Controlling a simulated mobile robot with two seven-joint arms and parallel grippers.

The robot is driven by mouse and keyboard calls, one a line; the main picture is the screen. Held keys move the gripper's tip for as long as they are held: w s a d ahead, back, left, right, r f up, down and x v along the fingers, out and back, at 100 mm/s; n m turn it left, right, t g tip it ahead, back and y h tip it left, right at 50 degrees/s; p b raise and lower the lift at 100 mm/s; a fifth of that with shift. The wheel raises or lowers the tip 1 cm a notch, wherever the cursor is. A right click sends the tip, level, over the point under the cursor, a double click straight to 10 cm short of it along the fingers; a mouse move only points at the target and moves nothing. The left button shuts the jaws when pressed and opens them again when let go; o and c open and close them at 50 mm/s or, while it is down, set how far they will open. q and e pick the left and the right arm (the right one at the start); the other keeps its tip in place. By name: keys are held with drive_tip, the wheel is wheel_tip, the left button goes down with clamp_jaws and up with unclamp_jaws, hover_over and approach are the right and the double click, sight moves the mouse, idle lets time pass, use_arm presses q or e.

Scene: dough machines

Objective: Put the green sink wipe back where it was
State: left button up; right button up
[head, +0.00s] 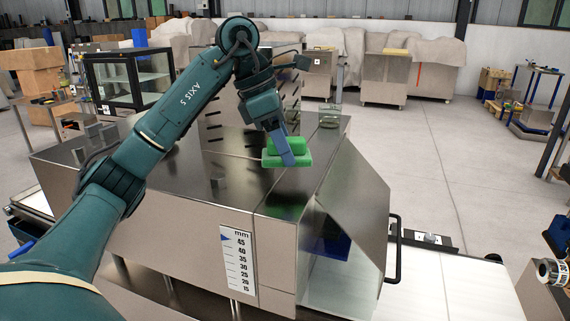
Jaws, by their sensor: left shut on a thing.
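The green sink wipe (289,146) is a bright green block with a wider lower part. It shows at the middle of the head view, over the dark shiny top of the steel dough machine (240,187). My left gripper (287,155) reaches down from above and is shut on the wipe. One finger covers part of the wipe's near side. I cannot tell whether the wipe touches the machine top or hangs just above it. My right gripper is not in view.
An upright slotted steel panel rises behind my left arm. The machine top left of the wipe is mostly bare. A white conveyor belt (455,290) runs at the lower right.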

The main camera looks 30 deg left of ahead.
use_arm(q)
wheel_tip(320, 180, down, 4)
drive_tip(key=shift+r, duration=0.2)
drive_tip(key=shift+f, duration=0.1)
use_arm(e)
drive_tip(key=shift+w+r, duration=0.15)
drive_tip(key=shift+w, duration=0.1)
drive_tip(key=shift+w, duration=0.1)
use_arm(q)
drive_tip(key=o, duration=1)
drive_tip(key=shift+f, duration=0.1)
drive_tip(key=shift+o, duration=0.2)
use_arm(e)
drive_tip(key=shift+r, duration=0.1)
use_arm(q)
drive_tip(key=p+v, duration=0.2)
drive_tip(key=v, duration=1)
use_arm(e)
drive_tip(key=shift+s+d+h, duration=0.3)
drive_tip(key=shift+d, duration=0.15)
